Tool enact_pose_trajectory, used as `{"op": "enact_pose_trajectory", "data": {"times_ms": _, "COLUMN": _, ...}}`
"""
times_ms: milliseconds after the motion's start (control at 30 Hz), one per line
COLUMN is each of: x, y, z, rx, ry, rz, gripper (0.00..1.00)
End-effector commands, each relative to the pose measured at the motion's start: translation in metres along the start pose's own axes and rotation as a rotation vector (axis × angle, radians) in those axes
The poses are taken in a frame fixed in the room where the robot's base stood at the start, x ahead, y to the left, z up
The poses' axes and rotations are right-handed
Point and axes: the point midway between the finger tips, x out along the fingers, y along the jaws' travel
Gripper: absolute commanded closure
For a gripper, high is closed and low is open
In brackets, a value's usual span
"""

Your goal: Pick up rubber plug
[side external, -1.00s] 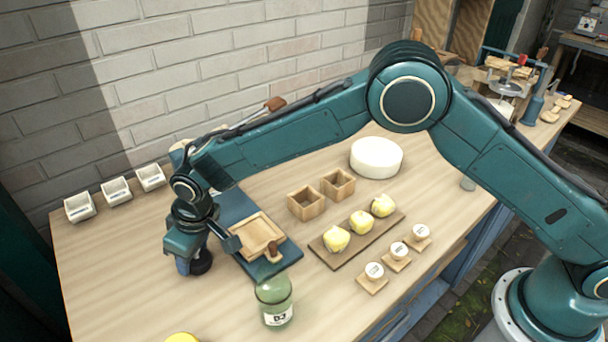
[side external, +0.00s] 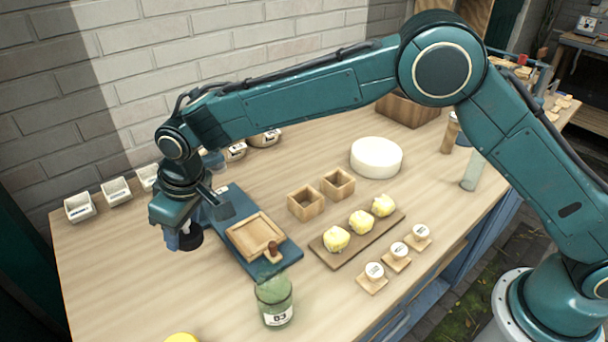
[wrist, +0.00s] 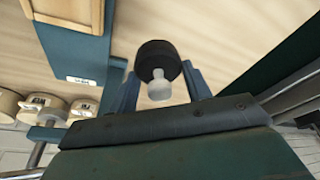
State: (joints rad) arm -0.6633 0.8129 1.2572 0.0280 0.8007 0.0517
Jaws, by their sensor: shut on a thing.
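The rubber plug (side external: 190,237) is black and round, and hangs under my gripper (side external: 180,232), above the left part of the table. In the wrist view the plug (wrist: 158,60) shows as a dark disc with a pale knob, between the two fingers of my gripper (wrist: 158,88). My gripper is shut on the plug, with a finger on each side of the pale knob. The plug looks clear of the table top. My gripper hides part of the plug in the side view.
A blue board with a wooden tray (side external: 256,236) lies to the right of my gripper. A green jar (side external: 274,302) stands in front. White bins (side external: 116,191) line the wall. Two wooden boxes (side external: 306,203), yellow lumps on a board (side external: 336,239) and a white round block (side external: 376,157) stand further right.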

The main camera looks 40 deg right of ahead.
Motion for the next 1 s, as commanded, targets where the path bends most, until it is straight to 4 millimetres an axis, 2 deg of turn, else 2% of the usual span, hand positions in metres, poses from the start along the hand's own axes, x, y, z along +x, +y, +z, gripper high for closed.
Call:
{"op": "enact_pose_trajectory", "data": {"times_ms": 33, "x": -0.013, "y": 0.000, "z": -0.004, "rx": 0.000, "ry": 0.005, "rz": 0.000, "gripper": 0.74}}
{"op": "enact_pose_trajectory", "data": {"times_ms": 200, "x": -0.049, "y": 0.000, "z": -0.015, "rx": 0.000, "ry": 0.006, "rz": 0.000, "gripper": 0.74}}
{"op": "enact_pose_trajectory", "data": {"times_ms": 500, "x": -0.100, "y": 0.000, "z": -0.028, "rx": 0.001, "ry": 0.002, "rz": 0.000, "gripper": 0.74}}
{"op": "enact_pose_trajectory", "data": {"times_ms": 733, "x": -0.119, "y": 0.000, "z": -0.033, "rx": 0.000, "ry": 0.001, "rz": 0.001, "gripper": 0.74}}
{"op": "enact_pose_trajectory", "data": {"times_ms": 1000, "x": -0.122, "y": 0.000, "z": -0.034, "rx": 0.000, "ry": 0.000, "rz": 0.000, "gripper": 0.74}}
